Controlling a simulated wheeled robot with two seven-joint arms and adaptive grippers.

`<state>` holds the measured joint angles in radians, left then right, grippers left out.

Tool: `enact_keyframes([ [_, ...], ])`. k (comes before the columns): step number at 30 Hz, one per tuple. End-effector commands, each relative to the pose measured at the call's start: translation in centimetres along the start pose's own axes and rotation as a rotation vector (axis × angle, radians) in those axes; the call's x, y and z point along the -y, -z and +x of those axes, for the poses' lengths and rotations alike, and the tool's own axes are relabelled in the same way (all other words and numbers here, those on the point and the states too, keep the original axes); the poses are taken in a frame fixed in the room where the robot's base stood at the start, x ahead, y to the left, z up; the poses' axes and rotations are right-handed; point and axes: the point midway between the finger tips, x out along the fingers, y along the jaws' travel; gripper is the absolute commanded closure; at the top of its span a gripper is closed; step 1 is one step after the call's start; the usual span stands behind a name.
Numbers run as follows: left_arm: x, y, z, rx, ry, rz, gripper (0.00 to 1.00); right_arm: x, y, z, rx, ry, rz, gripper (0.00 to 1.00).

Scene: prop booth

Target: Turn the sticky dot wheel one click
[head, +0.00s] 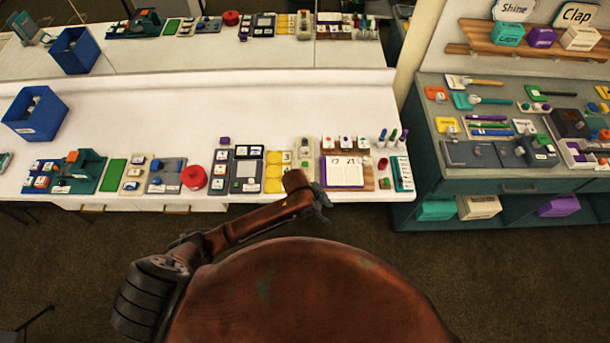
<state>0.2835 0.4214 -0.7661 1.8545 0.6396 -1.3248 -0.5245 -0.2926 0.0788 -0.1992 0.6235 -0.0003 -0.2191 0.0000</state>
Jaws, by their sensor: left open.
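I cannot tell for sure which small item is the sticky dot wheel. A round red thing (194,177) sits on the white counter left of centre. A yellow board with round marks (277,172) lies further right. My left gripper (322,200) is at the counter's front edge, just in front of the open book (343,171). It is small in the picture, appears empty and is open. My right gripper is out of view.
The white counter (150,108) is clear behind its front row of small items. A blue bin (36,114) stands at its left. A mirror behind repeats the row. A green shelf unit (512,186) with more props stands at the right.

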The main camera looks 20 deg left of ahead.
Motion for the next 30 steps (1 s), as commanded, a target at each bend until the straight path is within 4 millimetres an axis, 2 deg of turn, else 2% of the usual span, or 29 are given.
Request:
enact_keyframes([
  [4, 1.6, 0.8, -0.2, 0.05, -0.045, 0.175, 0.58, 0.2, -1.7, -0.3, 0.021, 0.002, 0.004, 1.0],
  [8, 3.9, 0.2, -0.9, 0.123, -0.097, 0.346, 0.58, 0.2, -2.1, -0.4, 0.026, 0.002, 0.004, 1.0],
  [12, 7.9, -2.2, -3.0, 0.23, -0.154, 0.506, 0.58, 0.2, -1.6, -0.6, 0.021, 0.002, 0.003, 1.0],
  [18, 13.2, -5.3, -7.1, 0.341, -0.198, 0.615, 0.58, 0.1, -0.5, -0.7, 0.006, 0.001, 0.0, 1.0],
  [21, 14.6, -6.2, -8.5, 0.368, -0.208, 0.634, 0.58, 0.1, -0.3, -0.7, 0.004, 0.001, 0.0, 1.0],
  [24, 15.2, -6.6, -8.8, 0.378, -0.213, 0.643, 0.58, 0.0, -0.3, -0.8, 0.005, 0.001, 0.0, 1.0],
  [30, 15.0, -7.7, -6.7, 0.38, -0.216, 0.642, 0.58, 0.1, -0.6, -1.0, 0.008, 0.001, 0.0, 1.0],
])
